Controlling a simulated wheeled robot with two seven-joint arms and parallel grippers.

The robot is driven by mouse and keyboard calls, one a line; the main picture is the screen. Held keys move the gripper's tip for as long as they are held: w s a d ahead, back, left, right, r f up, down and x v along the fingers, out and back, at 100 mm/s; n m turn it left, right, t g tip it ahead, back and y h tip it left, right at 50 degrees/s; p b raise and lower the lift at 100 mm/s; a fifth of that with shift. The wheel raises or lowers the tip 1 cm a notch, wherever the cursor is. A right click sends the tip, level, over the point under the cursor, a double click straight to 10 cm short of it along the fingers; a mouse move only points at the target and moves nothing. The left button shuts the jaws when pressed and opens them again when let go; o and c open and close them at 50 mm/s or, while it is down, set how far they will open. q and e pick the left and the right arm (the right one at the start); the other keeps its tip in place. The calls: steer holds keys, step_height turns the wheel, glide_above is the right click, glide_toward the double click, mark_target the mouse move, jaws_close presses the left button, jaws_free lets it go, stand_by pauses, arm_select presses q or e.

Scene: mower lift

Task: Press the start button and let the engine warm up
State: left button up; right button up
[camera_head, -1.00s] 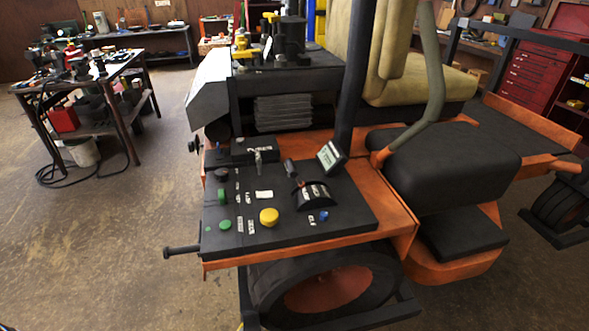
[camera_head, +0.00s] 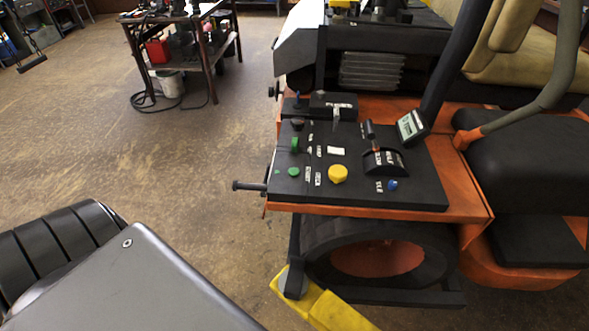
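The mower's black control panel (camera_head: 430,185) is at the middle right, on an orange body. A small flat green button (camera_head: 293,171) is near its left front corner, with a raised green knob (camera_head: 294,145) behind it. A large yellow button (camera_head: 338,173), a small blue button (camera_head: 392,184) and a black lever (camera_head: 369,130) are also on it. A small display (camera_head: 410,125) stands tilted at the back right. The labels are too small to read, so I cannot tell which is the start button. Neither gripper is in view; nothing touches the panel.
A grey and black link, apparently my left arm, fills the lower left. A bolt-like rod (camera_head: 248,186) sticks out left of the panel. A yellow part (camera_head: 335,312) lies below, beside the wheel (camera_head: 315,235). A workbench (camera_head: 180,15) is behind; the floor between is free.

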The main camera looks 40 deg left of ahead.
arm_select(q)
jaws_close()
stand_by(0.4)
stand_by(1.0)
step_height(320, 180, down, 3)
steer(key=b, duration=0.3)
